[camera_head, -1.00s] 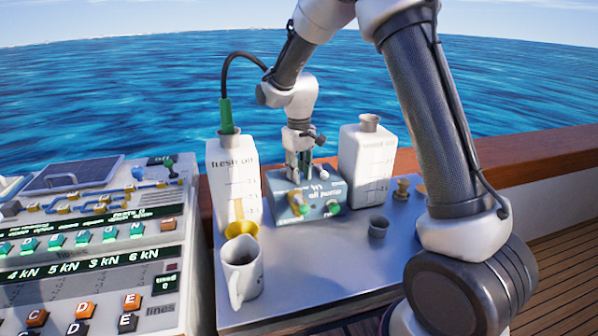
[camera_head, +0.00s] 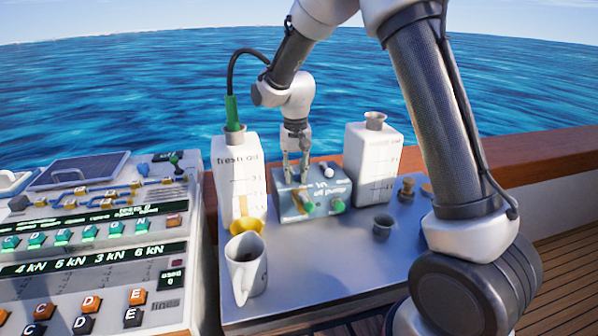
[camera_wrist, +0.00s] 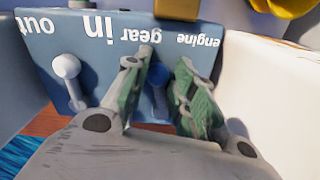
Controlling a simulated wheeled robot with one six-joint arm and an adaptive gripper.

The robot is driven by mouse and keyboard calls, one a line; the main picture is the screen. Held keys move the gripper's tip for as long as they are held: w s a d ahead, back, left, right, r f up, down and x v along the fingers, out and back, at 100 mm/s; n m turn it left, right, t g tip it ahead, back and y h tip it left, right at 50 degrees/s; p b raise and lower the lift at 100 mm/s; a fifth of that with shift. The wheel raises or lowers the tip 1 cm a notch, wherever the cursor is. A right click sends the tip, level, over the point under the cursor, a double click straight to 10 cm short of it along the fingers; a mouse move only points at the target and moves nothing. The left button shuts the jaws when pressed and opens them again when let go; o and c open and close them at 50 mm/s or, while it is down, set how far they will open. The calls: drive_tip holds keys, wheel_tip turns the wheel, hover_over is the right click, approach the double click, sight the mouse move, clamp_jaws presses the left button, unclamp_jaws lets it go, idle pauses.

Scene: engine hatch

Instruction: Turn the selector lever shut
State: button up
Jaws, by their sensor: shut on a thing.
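My gripper (camera_head: 296,178) points down at the box's top, left of the white knob. In the wrist view its two green-padded fingers (camera_wrist: 163,75) stand either side of a blue lever, the selector lever (camera_wrist: 158,97), and are shut on it. The lever is partly hidden by the fingers, below the upside-down labels "gear" and "engine". A white lever (camera_wrist: 68,75) stands apart at the left, near "in" and "out".
A fresh oil bottle (camera_head: 228,180) with a green nozzle and hose stands left of the box. Another white bottle (camera_head: 372,165) stands close at its right. A mug (camera_head: 246,272) and a small grey cup (camera_head: 382,227) are nearer. The table's front middle (camera_head: 320,275) is clear.

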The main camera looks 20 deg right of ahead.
sight(293, 176)
drive_tip(key=shift+a+m, duration=0.35)
drive_tip(key=shift+m, duration=0.75)
drive_tip(key=o, duration=1)
drive_tip(key=shift+o, duration=0.2)
wheel_tip(293, 176, up, 12)
